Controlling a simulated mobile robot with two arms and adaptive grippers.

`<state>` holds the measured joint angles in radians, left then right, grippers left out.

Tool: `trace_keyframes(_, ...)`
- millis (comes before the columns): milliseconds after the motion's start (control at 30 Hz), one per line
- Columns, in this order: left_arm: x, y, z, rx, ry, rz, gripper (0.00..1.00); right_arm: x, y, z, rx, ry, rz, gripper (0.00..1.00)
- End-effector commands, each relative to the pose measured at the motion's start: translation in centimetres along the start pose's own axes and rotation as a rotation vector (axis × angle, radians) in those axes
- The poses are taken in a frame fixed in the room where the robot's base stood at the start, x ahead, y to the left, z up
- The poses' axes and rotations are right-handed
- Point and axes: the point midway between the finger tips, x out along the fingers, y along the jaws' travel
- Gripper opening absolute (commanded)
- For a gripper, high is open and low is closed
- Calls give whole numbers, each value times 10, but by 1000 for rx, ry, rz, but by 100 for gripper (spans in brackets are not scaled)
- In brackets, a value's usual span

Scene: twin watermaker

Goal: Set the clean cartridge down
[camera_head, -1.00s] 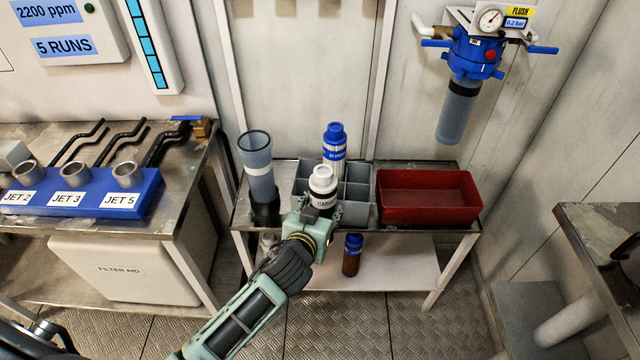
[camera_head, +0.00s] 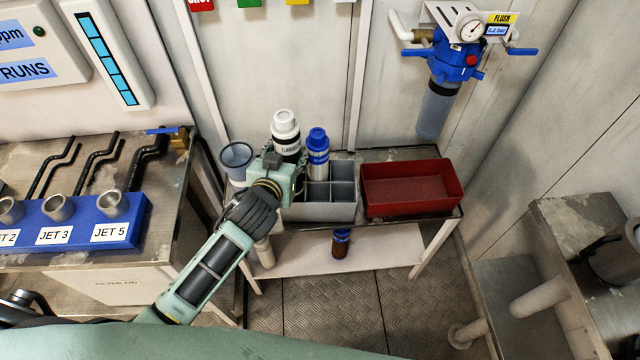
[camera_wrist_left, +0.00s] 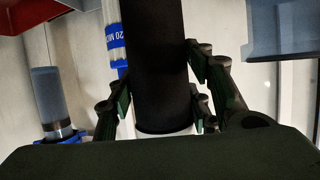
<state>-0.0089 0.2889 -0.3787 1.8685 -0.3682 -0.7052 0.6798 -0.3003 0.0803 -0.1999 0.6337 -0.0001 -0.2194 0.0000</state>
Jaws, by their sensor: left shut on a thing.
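My left gripper (camera_head: 284,168) is shut on a cartridge with a white cap and a black body (camera_head: 287,136). It holds the cartridge roughly upright at the left rear of the grey divided crate (camera_head: 322,212). In the left wrist view the black body (camera_wrist_left: 158,70) fills the space between the fingers. Its lower end is hidden in the head view. A white cartridge with a blue cap and blue band (camera_head: 318,152) stands in the crate just right of it; its band also shows in the left wrist view (camera_wrist_left: 115,38). My right gripper is not in view.
A red tray (camera_head: 415,208) sits to the right on the same trolley. A brown bottle (camera_head: 341,243) is on the lower shelf. A blue filter housing (camera_head: 455,62) hangs on the wall.

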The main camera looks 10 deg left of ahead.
Motion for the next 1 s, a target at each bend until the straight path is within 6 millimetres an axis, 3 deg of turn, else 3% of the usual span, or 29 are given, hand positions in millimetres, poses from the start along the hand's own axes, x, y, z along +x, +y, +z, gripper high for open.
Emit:
trace_keyframes(67, 1, -2, 1, 0, -1, -1, 8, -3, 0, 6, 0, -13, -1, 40)
trace_keyframes(300, 18, -1, 41, -2, -2, -1, 8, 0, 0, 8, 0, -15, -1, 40)
trace_keyframes(700, 36, 0, 86, -3, -1, 0, 8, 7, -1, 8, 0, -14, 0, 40)
trace_keyframes(1000, 38, 0, 90, -2, 1, 1, 8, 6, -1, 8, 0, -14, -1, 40)
